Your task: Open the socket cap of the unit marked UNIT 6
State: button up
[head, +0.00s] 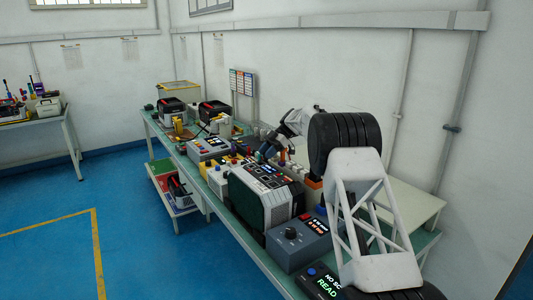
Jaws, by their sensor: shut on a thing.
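My gripper (262,154) reaches down over the middle of the long bench, behind the green and black unit with the lit panel (268,188). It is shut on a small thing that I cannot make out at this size. Several units stand along the bench, among them a grey-blue box with coloured buttons (208,146) left of my gripper. No UNIT 6 marking is readable, so I cannot tell which unit bears it. I cannot make out a socket cap or whether one is open.
A blue-grey box with a black knob (291,233) and a display with green lettering (322,283) stand at the near end of the bench (420,245). Black and red units (213,113) stand at the far end. Blue floor (150,235) lies open to the left.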

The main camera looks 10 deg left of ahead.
jog(key=o, duration=0.9)
jog(key=shift+d, duration=0.1)
jog(key=v, duration=0.7)
jog(key=shift+w+d+r, duration=0.2)
jog(key=shift+w, duration=0.05)
